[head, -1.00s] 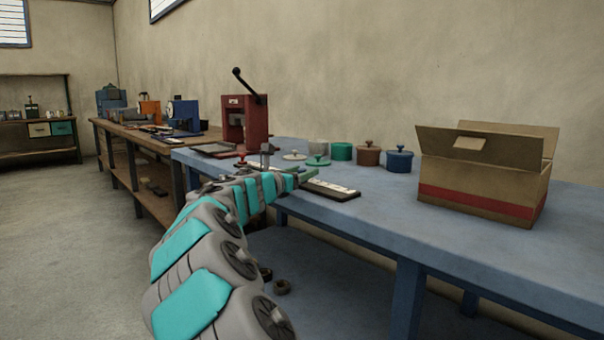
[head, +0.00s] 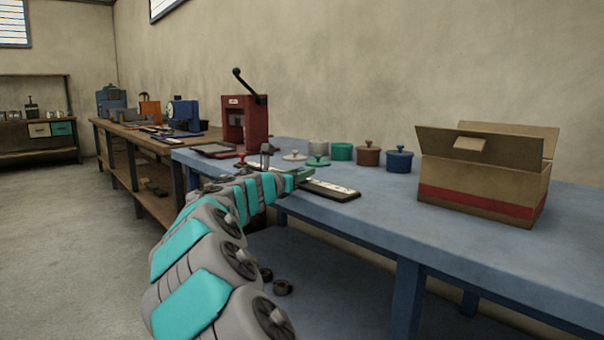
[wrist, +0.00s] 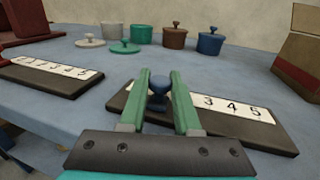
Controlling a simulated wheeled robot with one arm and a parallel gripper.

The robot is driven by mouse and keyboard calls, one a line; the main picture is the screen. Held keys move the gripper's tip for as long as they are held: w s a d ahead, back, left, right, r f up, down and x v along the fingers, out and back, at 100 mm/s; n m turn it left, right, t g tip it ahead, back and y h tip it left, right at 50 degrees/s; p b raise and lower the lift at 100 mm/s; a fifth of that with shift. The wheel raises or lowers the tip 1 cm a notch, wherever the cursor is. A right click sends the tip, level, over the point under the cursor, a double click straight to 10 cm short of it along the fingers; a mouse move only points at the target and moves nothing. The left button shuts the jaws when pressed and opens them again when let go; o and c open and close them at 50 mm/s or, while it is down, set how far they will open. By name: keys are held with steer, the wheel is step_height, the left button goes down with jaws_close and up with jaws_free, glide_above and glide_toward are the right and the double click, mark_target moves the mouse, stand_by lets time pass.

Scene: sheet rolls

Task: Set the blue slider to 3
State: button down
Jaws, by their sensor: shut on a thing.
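The blue slider's dark board (wrist: 250,131) lies on the blue table, with a white scale strip (wrist: 235,107) showing 3, 4 and 5 to the right of my fingers. Lower numbers are hidden behind my gripper. My gripper (wrist: 159,76) has its green fingers shut on the blue knob (wrist: 158,86), which sits left of the 3 in the wrist view. The exact mark under the knob cannot be seen. In the head view the board (head: 330,191) shows just beyond my gripper (head: 303,175), and the knob is not discernible.
A second numbered board (wrist: 48,76) lies to the left in the wrist view. An open cardboard box (head: 480,185) is to the right and a red press (head: 246,120) to the left.

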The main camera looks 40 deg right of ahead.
mark_target(318, 188)
stand_by(0.8)
steer(key=s, duration=0.2)
steer(key=s+p, duration=0.1)
steer(key=s, duration=0.3)
steer(key=shift+s+d+p, duration=0.2)
steer(key=shift+d+p, duration=0.05)
steer(key=shift+p, duration=0.05)
steer(key=c, duration=0.6)
jaws_free()
steer(key=shift+a, duration=0.1)
steer(key=v, duration=0.7)
steer(key=shift+s+a, duration=0.1)
steer(key=shift+a, duration=0.2)
